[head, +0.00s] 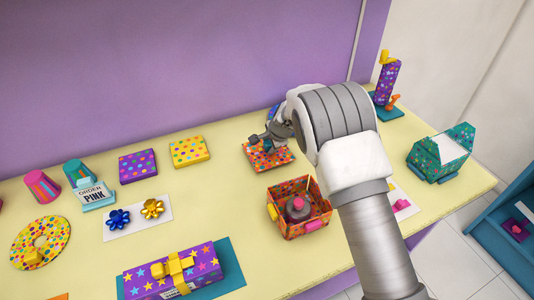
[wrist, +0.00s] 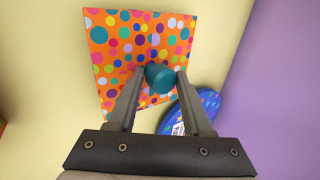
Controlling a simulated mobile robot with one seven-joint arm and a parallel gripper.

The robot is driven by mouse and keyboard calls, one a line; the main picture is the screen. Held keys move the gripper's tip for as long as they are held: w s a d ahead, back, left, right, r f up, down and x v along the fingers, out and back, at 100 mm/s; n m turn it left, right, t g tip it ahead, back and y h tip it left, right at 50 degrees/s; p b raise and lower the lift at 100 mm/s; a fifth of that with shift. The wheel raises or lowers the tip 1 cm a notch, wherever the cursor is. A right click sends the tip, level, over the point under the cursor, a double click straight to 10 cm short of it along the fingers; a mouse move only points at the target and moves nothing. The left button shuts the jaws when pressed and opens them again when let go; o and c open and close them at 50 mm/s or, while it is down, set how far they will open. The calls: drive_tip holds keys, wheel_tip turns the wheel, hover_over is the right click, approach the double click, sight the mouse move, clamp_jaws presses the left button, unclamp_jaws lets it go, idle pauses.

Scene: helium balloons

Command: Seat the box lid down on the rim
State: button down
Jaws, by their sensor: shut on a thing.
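The orange polka-dot lid (head: 268,156) is above or on the table behind the open box; I cannot tell if it touches the table. My gripper (head: 268,140) is shut on the lid's teal knob, and in the wrist view the knob (wrist: 160,78) sits between the two fingertips (wrist: 160,80). The lid's dotted top (wrist: 115,50) faces the wrist camera. The orange dotted box (head: 290,228) stands open in front of the lid, with a dark round bottle-like thing (head: 298,208) inside and a pink tab on its front. My arm hides part of the area right of the box.
A blue dotted round thing (wrist: 205,108) lies beside the lid. Purple (head: 138,165) and yellow (head: 189,151) dotted lids lie to the left. A green dotted box (head: 440,152) stands at the right. A gift box (head: 172,272) and bows (head: 152,208) lie front left.

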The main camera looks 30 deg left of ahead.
sight(269, 144)
drive_tip(key=c, duration=1)
unclamp_jaws()
clamp_jaws()
drive_tip(key=shift+r+p, duration=1.3)
drive_tip(key=shift+r, duration=0.75)
